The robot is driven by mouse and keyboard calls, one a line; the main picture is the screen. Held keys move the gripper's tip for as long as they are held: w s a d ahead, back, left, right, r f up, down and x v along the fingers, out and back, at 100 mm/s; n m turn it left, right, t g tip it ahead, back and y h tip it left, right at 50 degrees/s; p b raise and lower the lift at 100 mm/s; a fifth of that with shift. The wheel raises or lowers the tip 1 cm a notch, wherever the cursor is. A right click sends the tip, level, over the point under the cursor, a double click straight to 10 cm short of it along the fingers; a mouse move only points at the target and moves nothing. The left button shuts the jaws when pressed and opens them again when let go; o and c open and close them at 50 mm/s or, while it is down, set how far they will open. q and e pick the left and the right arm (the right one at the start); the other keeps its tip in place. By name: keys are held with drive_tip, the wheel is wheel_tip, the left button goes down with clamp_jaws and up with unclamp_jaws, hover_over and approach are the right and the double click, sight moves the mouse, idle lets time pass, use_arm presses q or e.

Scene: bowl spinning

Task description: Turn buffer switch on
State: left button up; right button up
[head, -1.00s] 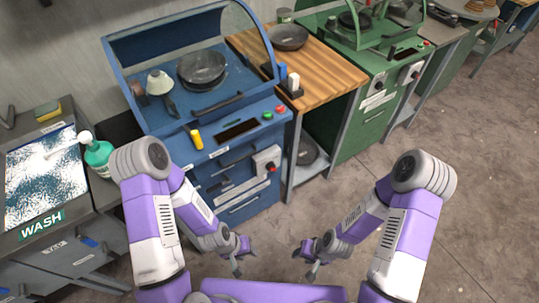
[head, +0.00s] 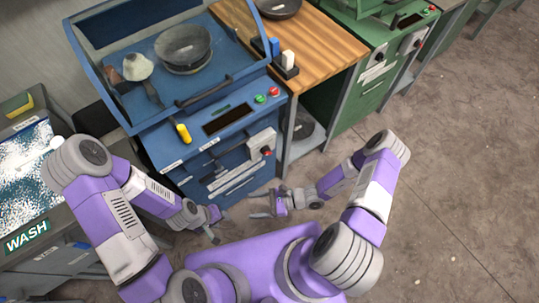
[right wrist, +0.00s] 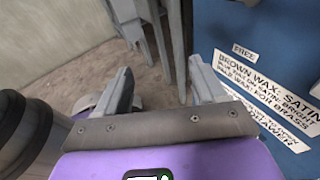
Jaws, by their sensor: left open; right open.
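The blue machine (head: 165,140) stands left of centre with a round dark bowl (head: 183,45) under its clear hood. On its front are a green button (head: 260,99), a red button (head: 274,92) and a grey switch box (head: 261,142) with a red knob. I cannot tell which control is the buffer switch. My right gripper (head: 262,203) is open and empty, below the switch box and apart from it. In the right wrist view its open fingers (right wrist: 162,88) are beside a blue panel with printed labels. My left gripper (head: 217,226) is open and empty, low in front of the machine.
A wooden-topped bench (head: 310,50) adjoins the blue machine on the right, with a green machine (head: 375,75) beyond it. A yellow handle (head: 183,133) sticks out of the blue front. A wash station (head: 25,190) is at left. The floor at right is clear.

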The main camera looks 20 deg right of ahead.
drive_tip(key=w+d+m+t+h, duration=0.2)
drive_tip(key=w+d+m+t, duration=0.4)
drive_tip(key=w+m+t, duration=0.25)
drive_tip(key=m+t+h, duration=0.5)
drive_tip(key=h, duration=0.1)
approach(266, 152)
drive_tip(key=w+f, duration=0.2)
drive_tip(key=b+x, duration=0.1)
drive_tip(key=x, duration=0.5)
drive_tip(key=shift+w, duration=0.2)
drive_tip(key=shift+a+r, duration=0.1)
drive_tip(key=shift+a, duration=0.05)
drive_tip(key=shift+c, duration=0.3)
drive_tip(key=c, duration=1)
